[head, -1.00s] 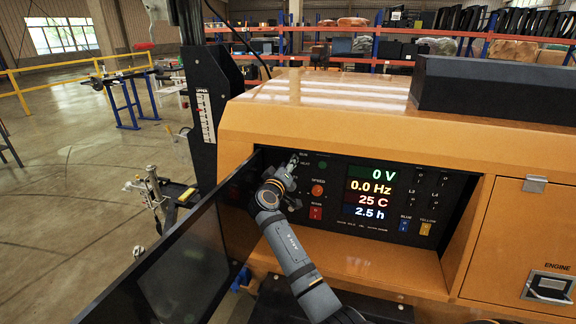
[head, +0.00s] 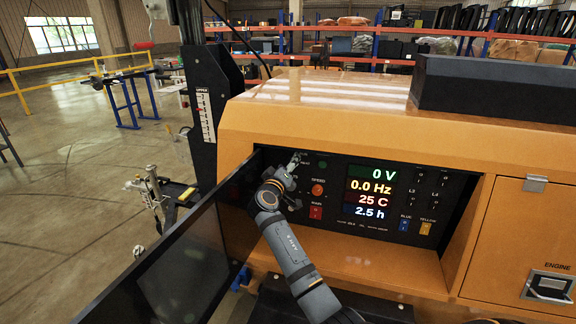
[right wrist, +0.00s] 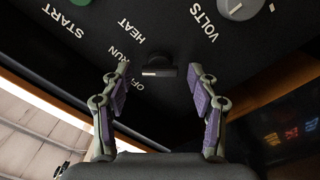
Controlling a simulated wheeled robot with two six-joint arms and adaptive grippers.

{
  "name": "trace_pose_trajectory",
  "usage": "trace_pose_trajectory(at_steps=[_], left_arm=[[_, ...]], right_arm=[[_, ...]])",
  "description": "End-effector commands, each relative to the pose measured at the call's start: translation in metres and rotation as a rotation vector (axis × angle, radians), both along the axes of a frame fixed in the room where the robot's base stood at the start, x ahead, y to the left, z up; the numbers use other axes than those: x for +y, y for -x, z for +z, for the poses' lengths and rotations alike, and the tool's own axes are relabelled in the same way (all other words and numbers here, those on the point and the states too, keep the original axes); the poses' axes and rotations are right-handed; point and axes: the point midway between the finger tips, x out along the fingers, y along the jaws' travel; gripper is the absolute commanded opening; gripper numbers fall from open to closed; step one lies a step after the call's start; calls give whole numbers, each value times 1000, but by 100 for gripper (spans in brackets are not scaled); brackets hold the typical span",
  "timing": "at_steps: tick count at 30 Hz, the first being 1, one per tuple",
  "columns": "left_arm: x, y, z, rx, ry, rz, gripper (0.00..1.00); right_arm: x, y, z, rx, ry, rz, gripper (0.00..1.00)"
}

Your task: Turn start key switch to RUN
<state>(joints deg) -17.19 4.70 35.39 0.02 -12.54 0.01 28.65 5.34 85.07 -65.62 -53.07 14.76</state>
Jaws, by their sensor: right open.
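The key switch (right wrist: 158,72) is a small dark key on the black control panel in the right wrist view. Labels OFF, RUN, HEAT and START are printed around it. My right gripper (right wrist: 159,69) is open, with one finger on each side of the key. Gaps show between the key and both fingers. In the head view my right gripper (head: 294,160) is at the upper left of the panel (head: 336,225) and hides the key switch there. My left gripper is not in view.
A lit display (head: 370,190) reads 0 V, 0.0 Hz, 25 C and 2.5 h. The open dark panel door (head: 165,265) stands to the left. An orange housing surrounds the recessed panel.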

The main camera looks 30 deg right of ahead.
Motion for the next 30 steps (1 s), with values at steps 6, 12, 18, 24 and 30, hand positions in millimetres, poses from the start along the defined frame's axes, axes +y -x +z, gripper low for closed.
trace_pose_trajectory(at_steps=[6,12,18,24,30], left_arm=[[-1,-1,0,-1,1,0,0],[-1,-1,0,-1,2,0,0],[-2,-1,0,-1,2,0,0],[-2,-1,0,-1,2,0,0],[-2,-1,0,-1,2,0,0]], right_arm=[[31,25,-2,1,-5,1,60],[51,44,-1,2,-3,1,60],[55,47,0,0,-1,-1,60],[55,47,-1,0,-1,-1,60],[54,47,-1,0,-1,-1,60]])
